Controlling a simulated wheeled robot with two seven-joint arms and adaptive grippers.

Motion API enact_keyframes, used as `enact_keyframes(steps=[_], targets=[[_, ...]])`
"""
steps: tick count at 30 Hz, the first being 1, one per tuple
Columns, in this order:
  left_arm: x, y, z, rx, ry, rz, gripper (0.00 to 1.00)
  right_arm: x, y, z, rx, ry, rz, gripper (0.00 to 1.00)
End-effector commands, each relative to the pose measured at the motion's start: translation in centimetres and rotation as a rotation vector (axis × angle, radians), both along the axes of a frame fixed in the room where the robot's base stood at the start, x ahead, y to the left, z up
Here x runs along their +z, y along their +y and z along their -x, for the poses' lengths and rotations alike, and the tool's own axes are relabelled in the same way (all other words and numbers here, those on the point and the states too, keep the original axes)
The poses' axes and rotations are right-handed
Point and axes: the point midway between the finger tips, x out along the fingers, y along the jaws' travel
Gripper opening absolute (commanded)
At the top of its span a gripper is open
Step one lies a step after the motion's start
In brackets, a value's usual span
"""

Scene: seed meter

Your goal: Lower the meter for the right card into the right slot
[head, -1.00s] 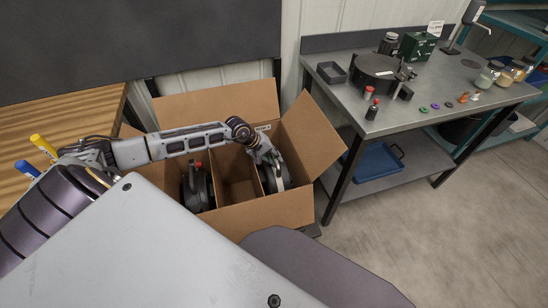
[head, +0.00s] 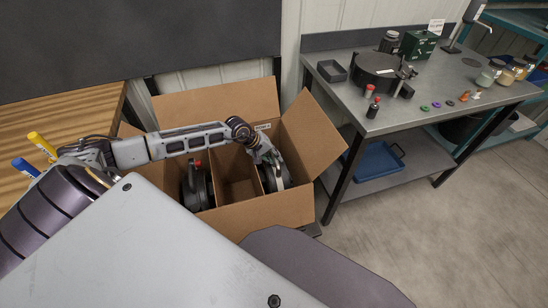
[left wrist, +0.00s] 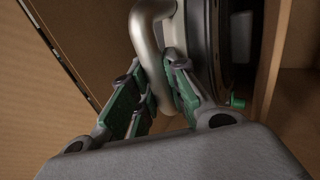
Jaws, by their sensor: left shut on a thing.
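An open cardboard box (head: 255,218) with a divider (head: 238,188) stands below my left arm. My left gripper (head: 270,160) reaches down into its right compartment. In the left wrist view the green-padded fingers (left wrist: 158,98) are shut around a curved metal handle (left wrist: 150,40) of a dark round seed meter (left wrist: 205,45). This meter (head: 284,178) stands on edge inside the right slot, partly hidden by the gripper; whether it touches the floor of the box cannot be told. Another dark meter (head: 197,188) with a red part stands in the left compartment. My right gripper is not seen.
A grey metal bench (head: 420,103) at the right holds a black round unit (head: 376,68), a black tray (head: 331,71), a green box (head: 418,44), jars and small coloured parts. A blue bin (head: 375,162) is on its lower shelf. Box flaps stand out around the opening.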

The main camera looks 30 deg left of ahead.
Motion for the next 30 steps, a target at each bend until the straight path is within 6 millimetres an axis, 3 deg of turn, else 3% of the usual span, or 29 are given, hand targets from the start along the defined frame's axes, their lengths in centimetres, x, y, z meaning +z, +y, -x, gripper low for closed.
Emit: enact_keyframes(steps=[29, 30], targets=[[0.02, -0.03, -0.35, 0.001, -0.011, 0.002, 0.00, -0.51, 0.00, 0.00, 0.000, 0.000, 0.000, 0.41], [0.01, -0.02, -0.35, 0.001, -0.011, 0.002, 0.21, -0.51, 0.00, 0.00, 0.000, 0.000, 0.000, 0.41]])
